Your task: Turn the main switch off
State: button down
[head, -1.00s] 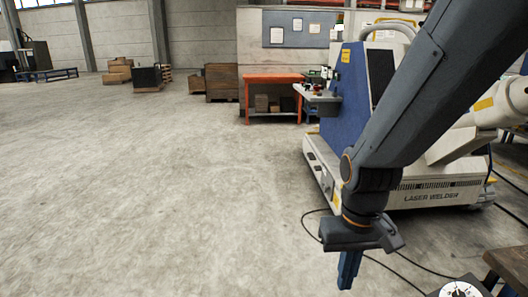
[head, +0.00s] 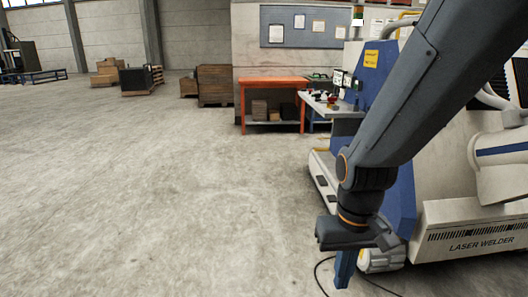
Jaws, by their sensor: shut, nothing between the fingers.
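My gripper (head: 344,272) hangs at the lower right of the head view, pointing down, with its blue fingers together and nothing between them. It is in front of the white and blue laser welder (head: 460,222), apart from it as far as I can tell. No main switch can be made out on the visible parts of the machine. My arm hides part of the machine's front. Small items, some red, stand on a shelf (head: 345,113) at the machine's left side, too small to identify.
An orange workbench (head: 272,82) with boxes stands beyond, before a wall with a notice board (head: 307,27). Wooden crates (head: 214,85) stand left of it. A dark cable (head: 320,268) lies on the floor near my gripper. The floor at left and centre is wide and clear.

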aim_at(331, 100)
jog(key=i, duration=1.35)
jog(key=z, duration=2.85)
jog(key=i, duration=1.3)
jog(key=u, duration=2.85)
